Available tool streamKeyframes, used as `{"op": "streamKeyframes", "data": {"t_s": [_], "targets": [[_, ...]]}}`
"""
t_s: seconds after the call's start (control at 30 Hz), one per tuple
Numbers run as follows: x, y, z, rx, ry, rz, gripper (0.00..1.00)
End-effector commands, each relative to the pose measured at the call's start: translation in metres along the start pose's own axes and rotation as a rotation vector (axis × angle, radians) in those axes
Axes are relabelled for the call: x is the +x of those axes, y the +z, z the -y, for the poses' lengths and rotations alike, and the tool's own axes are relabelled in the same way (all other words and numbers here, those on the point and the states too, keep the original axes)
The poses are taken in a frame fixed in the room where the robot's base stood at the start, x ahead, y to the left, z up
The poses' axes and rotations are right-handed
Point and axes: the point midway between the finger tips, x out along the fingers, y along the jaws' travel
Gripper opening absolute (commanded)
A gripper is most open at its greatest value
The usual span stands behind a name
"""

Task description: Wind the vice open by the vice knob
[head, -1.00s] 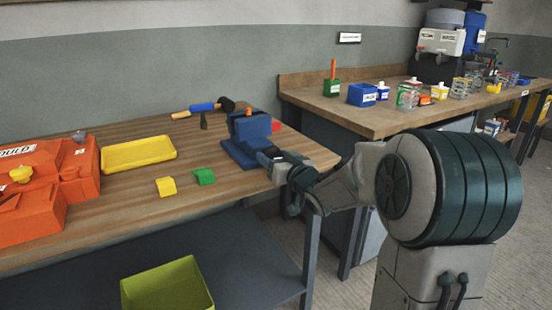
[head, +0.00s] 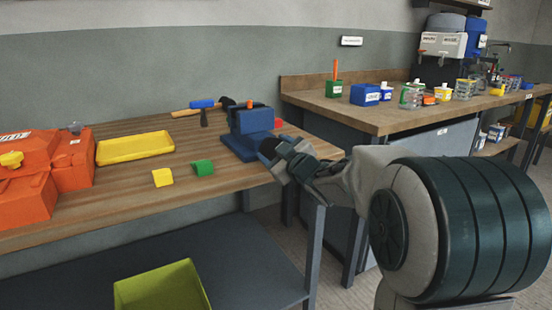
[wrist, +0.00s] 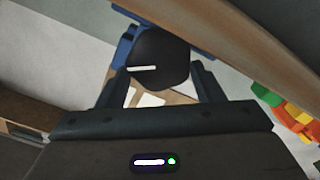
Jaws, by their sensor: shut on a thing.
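The blue vice (head: 251,133) stands near the right end of the wooden workbench in the head view. Its knob, dark and rounded with a white mark, fills the upper middle of the wrist view (wrist: 158,58). My gripper (head: 277,156) is at the vice's front right side in the head view. In the wrist view its two fingers (wrist: 160,85) stand on either side of the vice knob and are shut on it. Blue parts of the vice show behind the knob. The jaw gap of the vice cannot be made out.
A second bench (head: 400,115) with bottles stands to the right.

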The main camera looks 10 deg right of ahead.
Motion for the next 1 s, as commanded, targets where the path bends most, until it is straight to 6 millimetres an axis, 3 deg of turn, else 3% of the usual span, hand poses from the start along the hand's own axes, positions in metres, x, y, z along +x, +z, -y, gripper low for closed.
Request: {"op": "streamKeyframes", "data": {"t_s": [0.4, 0.97, 1.0], "targets": [[-0.0002, 0.0011, 0.0027, -0.206, 0.0, 0.0, 0.38], [-0.0001, 0.0002, 0.0025, -0.239, -0.001, 0.001, 0.38], [-0.0001, 0.0002, 0.0025, -0.239, -0.001, 0.001, 0.64]]}}
